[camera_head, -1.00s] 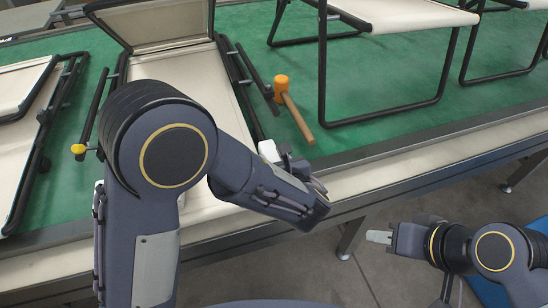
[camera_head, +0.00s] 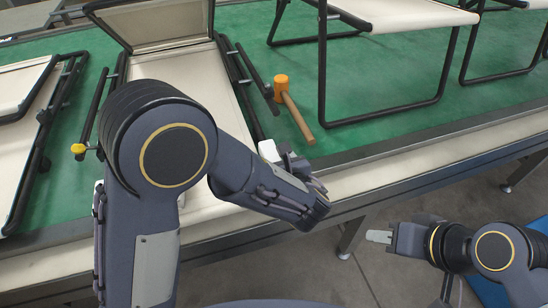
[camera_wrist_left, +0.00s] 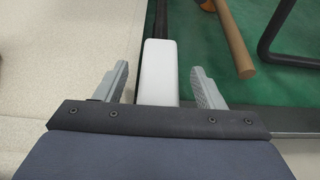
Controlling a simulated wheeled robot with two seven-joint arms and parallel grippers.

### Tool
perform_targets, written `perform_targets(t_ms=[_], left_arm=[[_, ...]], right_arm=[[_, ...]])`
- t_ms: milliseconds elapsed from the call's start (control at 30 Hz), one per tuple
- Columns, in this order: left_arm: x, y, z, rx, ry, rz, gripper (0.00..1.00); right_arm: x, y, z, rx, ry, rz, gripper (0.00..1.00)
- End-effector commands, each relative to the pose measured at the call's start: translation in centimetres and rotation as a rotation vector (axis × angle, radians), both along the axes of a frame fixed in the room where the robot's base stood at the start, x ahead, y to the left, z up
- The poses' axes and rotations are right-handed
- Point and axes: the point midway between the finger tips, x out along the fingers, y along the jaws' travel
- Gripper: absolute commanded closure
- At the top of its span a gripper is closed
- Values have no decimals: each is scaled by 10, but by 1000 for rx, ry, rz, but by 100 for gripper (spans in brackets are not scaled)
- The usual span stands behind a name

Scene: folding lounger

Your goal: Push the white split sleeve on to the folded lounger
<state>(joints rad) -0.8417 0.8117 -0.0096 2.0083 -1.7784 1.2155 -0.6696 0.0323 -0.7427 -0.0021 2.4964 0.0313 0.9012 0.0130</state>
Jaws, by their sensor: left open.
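The white split sleeve (camera_head: 268,150) is at the near end of the folded lounger's right-hand black tube (camera_head: 243,96). In the left wrist view the sleeve (camera_wrist_left: 160,72) lies in line with the tube (camera_wrist_left: 160,20), which runs on beyond it. I cannot tell whether it is fully around the tube. My left gripper (camera_wrist_left: 160,70) is open, one finger on each side of the sleeve, with gaps showing; my arm partly hides it in the head view. The folded lounger (camera_head: 195,75) has cream fabric. My right gripper (camera_head: 379,237) is off the table's front edge; its finger gap is unclear.
An orange mallet (camera_head: 282,85) with a wooden handle lies right of the lounger on the green table top (camera_head: 400,120). Other loungers stand at left (camera_head: 30,90) and right (camera_head: 395,15). A yellow knob (camera_head: 78,149) sits at the left tube's end. The table has a metal front rail (camera_head: 430,172).

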Motion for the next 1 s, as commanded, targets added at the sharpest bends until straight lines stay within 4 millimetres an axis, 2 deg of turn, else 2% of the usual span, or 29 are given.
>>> perform_targets(t_ms=[267, 500, 700, 1000], left_arm=[[-8, -4, 4, -2, -2, -3, 37], [-44, -15, 20, -2, -2, -4, 37], [-65, -22, 29, -1, 0, -3, 37], [-69, -22, 30, 0, 0, 1, 37]], right_arm=[[0, 0, 1, 0, 0, 0, 64], [0, 0, 2, 0, 0, 0, 64], [0, 0, 3, 0, 0, 0, 64], [0, 0, 3, 0, 0, 0, 64]])
